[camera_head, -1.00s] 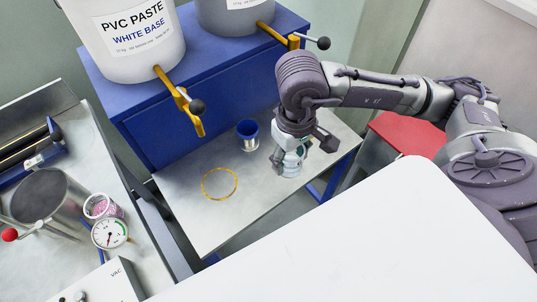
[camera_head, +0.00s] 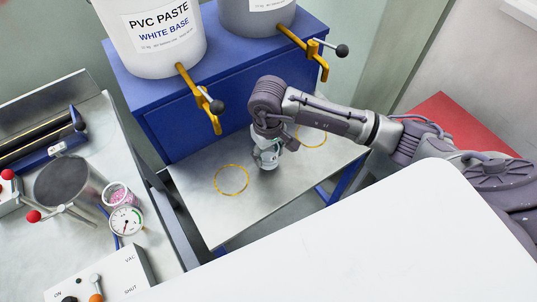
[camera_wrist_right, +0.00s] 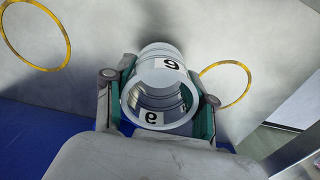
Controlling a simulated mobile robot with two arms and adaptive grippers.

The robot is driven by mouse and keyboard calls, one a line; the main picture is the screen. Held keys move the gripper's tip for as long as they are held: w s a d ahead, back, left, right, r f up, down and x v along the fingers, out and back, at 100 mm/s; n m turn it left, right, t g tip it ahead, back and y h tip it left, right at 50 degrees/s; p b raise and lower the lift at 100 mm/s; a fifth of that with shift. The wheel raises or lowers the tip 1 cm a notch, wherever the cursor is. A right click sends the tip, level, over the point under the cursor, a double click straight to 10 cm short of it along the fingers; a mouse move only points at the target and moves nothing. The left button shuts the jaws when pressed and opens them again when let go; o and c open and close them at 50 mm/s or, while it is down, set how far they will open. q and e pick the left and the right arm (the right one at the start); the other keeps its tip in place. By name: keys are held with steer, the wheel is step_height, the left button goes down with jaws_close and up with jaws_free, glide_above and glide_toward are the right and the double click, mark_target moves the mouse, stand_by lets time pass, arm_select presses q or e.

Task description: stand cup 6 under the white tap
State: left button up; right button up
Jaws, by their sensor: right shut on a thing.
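In the head view the right gripper (camera_head: 266,155) is over the metal shelf, right of the yellow ring (camera_head: 232,193) below the white tap (camera_head: 205,100). The cup is outside this ring, which also shows in the wrist view (camera_wrist_right: 248,90). I cannot tell if the cup touches the shelf. My left gripper is not in view.
A second yellow ring (camera_head: 312,147) lies under the grey tub's tap (camera_head: 310,52). The blue cabinet (camera_head: 165,120) backs the metal shelf (camera_head: 235,225). A bench with a pot (camera_head: 65,185) and gauge (camera_head: 125,221) stands left. The shelf's front left is clear.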

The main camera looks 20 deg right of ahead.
steer(key=shift+f, duration=1.35)
steer(key=o, duration=1)
steer(key=shift+r, duration=0.1)
